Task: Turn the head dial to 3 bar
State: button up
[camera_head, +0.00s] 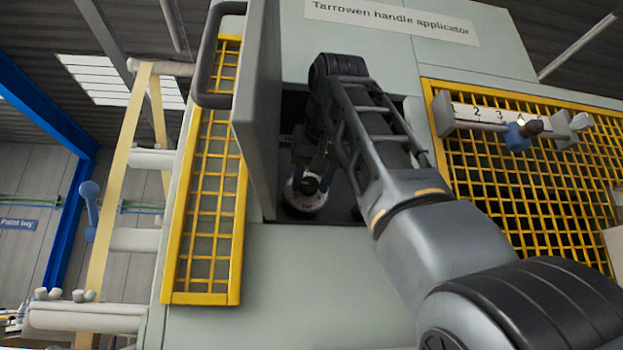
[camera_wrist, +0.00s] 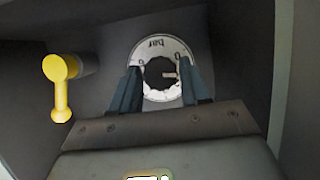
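The head dial (camera_wrist: 157,45) is a round white plate marked "bar", with a dark knob (camera_wrist: 158,72) at its middle. It sits inside the open compartment of the machine. The dial also shows in the head view (camera_head: 304,201), below my gripper's fingers. My gripper (camera_wrist: 160,75) has its two blue fingers apart, one on each side of the knob. A strip of white plate shows between the knob and the right finger, so it does not look gripped. The gripper hides the lower dial, and I cannot read the setting.
A yellow lever (camera_wrist: 61,85) sticks out left of the dial. The open door (camera_head: 258,110) stands left of my arm, and the compartment walls are close around the gripper. A numbered scale with a blue slider (camera_head: 517,137) is on the yellow mesh guard at right.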

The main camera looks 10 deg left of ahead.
jog(key=c, duration=0.7)
jog(key=shift+o, duration=0.2)
jog(key=m+y, duration=0.1)
jog(key=m, duration=0.1)
jog(key=shift+d+m+y, duration=0.1)
jog(key=shift+m+y, duration=0.2)
jog(key=shift+y, duration=0.1)
jog(key=m+y, duration=0.1)
jog(key=m, duration=0.1)
jog(key=shift+m+y, duration=0.3)
jog(key=m+y, duration=0.2)
jog(key=m, duration=0.1)
jog(key=shift+d+f, duration=0.15)
jog(key=shift+f, duration=0.05)
jog(key=shift+m+t+y, duration=0.5)
jog(key=shift+m+y, duration=0.1)
jog(key=shift+m, duration=1.2)
jog(key=shift+w+d, duration=0.1)
